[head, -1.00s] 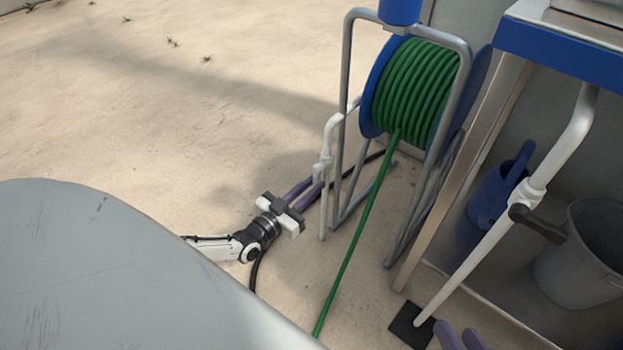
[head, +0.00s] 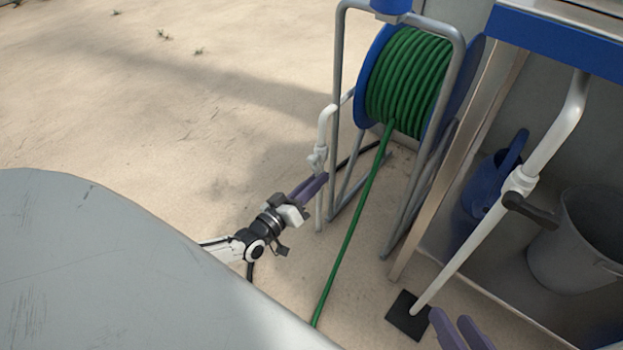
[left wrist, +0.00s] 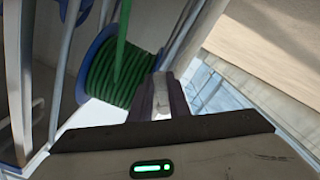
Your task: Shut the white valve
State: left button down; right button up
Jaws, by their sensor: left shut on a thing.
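The white valve (head: 317,156) sits on a white upright pipe beside the hose reel in the head view. My left gripper (head: 320,179) is at the valve, its purple fingers just below the valve body. In the left wrist view its fingers (left wrist: 160,98) are shut on a white piece between them, which looks like the valve's handle. The fingers hide part of that handle, so its exact angle is hard to tell. My right gripper (head: 452,318) shows only as two purple fingers at the bottom edge, apart and empty.
The green hose reel (head: 408,85) stands in a grey frame right behind the valve, with its hose running down to the floor. A second white pipe (head: 462,255) with a black lever (head: 532,212) stands at right. A grey bucket (head: 565,265) and blue watering can (head: 478,195) are behind it.

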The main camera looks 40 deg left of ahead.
pick_arm(q)
jog(key=shift+d+r+n, duration=0.35)
jog(key=shift+r+n, duration=0.35)
jog(key=shift+n, duration=1.1)
jog(key=shift+d+r+n, duration=0.3)
jog(key=shift+r+n, duration=0.35)
jog(key=shift+n, duration=1.15)
jog(key=shift+d+r+n, duration=0.35)
jog(key=shift+r+n, duration=0.35)
jog(key=shift+n, duration=1.1)
pick_arm(e)
jog(key=shift+d+f, duration=0.1)
jog(key=shift+f, duration=0.15)
pick_arm(q)
jog(key=shift+r, duration=0.1)
jog(key=c, duration=1.7)
grip_release()
jog(key=shift+o, duration=0.2)
